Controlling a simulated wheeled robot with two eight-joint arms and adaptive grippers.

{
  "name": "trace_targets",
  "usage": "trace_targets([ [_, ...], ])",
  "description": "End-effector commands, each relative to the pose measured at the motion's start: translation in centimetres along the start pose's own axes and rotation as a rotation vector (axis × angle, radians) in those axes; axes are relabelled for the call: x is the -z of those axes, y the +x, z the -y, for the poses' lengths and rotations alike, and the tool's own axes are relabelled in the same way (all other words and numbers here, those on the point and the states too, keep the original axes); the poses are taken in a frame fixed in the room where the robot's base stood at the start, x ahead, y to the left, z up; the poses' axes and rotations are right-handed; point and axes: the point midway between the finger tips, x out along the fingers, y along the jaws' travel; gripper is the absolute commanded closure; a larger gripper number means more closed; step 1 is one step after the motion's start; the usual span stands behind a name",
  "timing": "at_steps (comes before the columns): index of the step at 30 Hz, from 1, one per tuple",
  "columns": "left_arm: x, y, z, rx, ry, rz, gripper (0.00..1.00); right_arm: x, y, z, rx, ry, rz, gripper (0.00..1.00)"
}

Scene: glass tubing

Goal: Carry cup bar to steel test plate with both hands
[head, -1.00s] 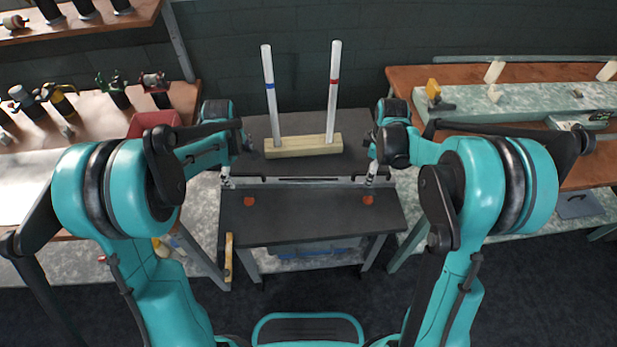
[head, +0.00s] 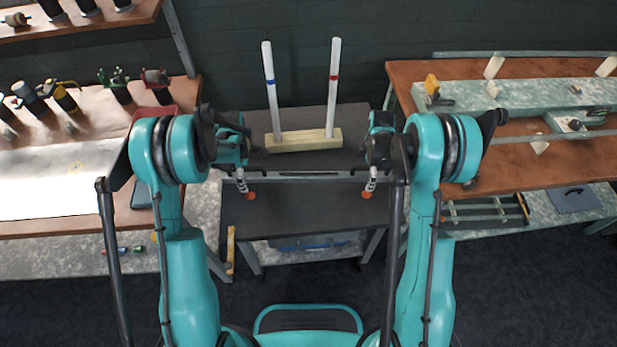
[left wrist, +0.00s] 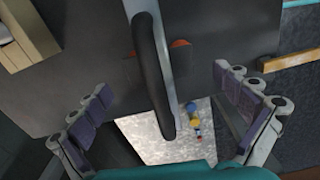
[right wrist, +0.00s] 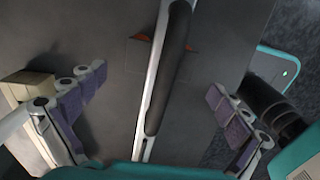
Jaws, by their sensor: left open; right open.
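The cup bar (head: 305,177) is a grey metal bar lying across the dark table, left to right. A black grip near each end shows in the left wrist view (left wrist: 150,60) and right wrist view (right wrist: 167,80). Orange discs (head: 250,195) show near both ends; whether they are attached is unclear. My left gripper (head: 241,183) is open at the bar's left end, fingers on both sides of its grip. My right gripper (head: 371,183) is open at the right end, likewise placed. Neither clasps the bar. The steel test plate (head: 65,180) lies bright and flat on the left bench.
A wooden block (head: 305,140) with two upright white rods, banded blue and red, stands behind the bar. Several clamps (head: 60,95) stand behind the plate. A red bin (head: 150,115) is partly behind my left arm. The right bench (head: 580,155) holds small blocks.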

Motion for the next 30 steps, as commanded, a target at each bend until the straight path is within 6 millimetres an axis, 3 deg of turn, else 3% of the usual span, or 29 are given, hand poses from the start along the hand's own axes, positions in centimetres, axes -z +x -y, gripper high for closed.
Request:
trace_targets([
  [9,0.0,4.4,-0.1,0.000,0.001,0.000,0.00,0.0,4.4,0.0,0.000,0.000,0.000,0.00],
  [21,0.0,5.2,0.0,0.000,0.001,0.000,0.00,0.0,5.2,0.0,0.000,0.001,0.000,0.00],
  [23,0.0,5.2,0.0,0.000,0.001,0.000,0.11,0.0,5.2,0.0,0.000,0.001,0.000,0.11],
  [30,0.0,5.2,0.0,0.000,0.001,0.000,0.74,0.0,5.2,0.0,0.000,0.001,0.000,0.74],
])
